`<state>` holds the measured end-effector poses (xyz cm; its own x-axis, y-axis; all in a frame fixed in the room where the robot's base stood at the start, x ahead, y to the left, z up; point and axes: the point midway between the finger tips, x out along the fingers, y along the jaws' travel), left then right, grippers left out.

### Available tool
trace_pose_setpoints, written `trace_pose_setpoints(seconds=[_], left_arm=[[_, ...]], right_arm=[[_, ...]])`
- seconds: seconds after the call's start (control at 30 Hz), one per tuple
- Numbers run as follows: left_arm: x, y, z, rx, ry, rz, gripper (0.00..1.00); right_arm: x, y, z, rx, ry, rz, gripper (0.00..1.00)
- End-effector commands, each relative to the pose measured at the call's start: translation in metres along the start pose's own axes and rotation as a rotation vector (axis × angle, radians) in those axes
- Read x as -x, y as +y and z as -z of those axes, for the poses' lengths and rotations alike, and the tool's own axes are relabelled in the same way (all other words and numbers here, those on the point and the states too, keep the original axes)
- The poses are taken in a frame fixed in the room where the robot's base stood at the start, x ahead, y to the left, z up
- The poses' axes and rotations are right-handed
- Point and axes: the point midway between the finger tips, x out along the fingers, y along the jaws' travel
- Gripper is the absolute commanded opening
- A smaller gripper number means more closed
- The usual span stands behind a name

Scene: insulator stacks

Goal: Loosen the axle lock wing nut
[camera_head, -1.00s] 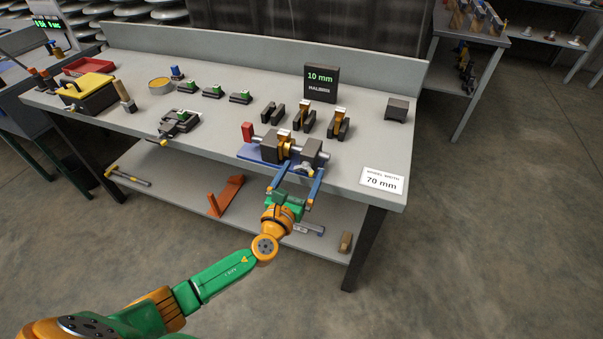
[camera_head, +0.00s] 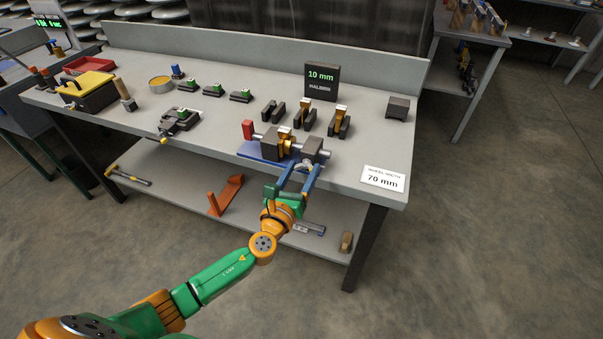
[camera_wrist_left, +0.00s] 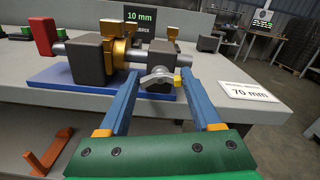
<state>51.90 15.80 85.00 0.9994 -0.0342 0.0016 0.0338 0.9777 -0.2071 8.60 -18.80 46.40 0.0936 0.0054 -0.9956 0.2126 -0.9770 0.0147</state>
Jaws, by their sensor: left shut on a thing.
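The axle lock wing nut (camera_wrist_left: 157,78) is silver with a yellow end and sits on the front of the right grey block (camera_wrist_left: 160,58) of the axle fixture. My left gripper (camera_head: 302,168) reaches the fixture's front side. Its two blue fingers also show in the left wrist view (camera_wrist_left: 157,84), one on each side of the wing nut, shut on it. The fixture has a blue base (camera_wrist_left: 50,88), a second dark block (camera_wrist_left: 88,62), a brass wheel part (camera_wrist_left: 122,50) and a red end piece (camera_wrist_left: 41,36) on a silver axle. My right gripper is not in view.
A "70 mm" card (camera_head: 383,179) lies right of the fixture, near the bench edge. A "10 mm" display (camera_head: 320,82) and V-shaped supports (camera_head: 339,124) stand behind. A yellow-lidded box (camera_head: 87,88) is at the left. A lower shelf (camera_head: 190,202) runs under the bench.

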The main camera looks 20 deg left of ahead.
Motion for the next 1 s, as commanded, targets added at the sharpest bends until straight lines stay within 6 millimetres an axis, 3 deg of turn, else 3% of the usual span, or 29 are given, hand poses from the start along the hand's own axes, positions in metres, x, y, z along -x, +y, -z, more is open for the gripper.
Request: trace_pose_setpoints(seconds=[1.0], left_arm=[[0.000, 0.003, 0.003, 0.964, -0.001, 0.001, 0.09]], right_arm=[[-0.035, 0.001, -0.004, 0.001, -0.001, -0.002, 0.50]])
